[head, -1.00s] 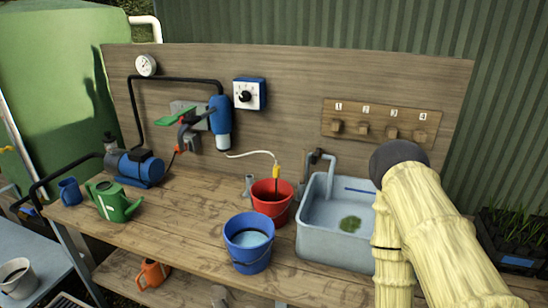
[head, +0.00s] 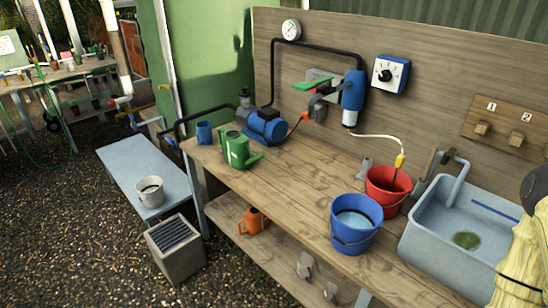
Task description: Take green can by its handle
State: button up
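The green can (head: 236,149) stands upright on the wooden workbench, near its left end in the head view. Its spout points to the right and its top is open. A handle shows on its left side, small in the picture. My gripper is not in view. Only a pale yellow, bamboo-like part of my arm shows at the lower right edge, far from the can.
A blue mug (head: 204,132) and a blue pump (head: 265,127) stand close behind the can. The blue bucket (head: 356,226), red bucket (head: 388,190) and sink (head: 455,232) are to the right. An orange can (head: 253,221) sits on the lower shelf. Gravel lies at the left.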

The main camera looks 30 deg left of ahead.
aim_at(235, 146)
jog(key=u, duration=2.65)
jog(key=i, duration=3.9)
jog(key=z, duration=2.45)
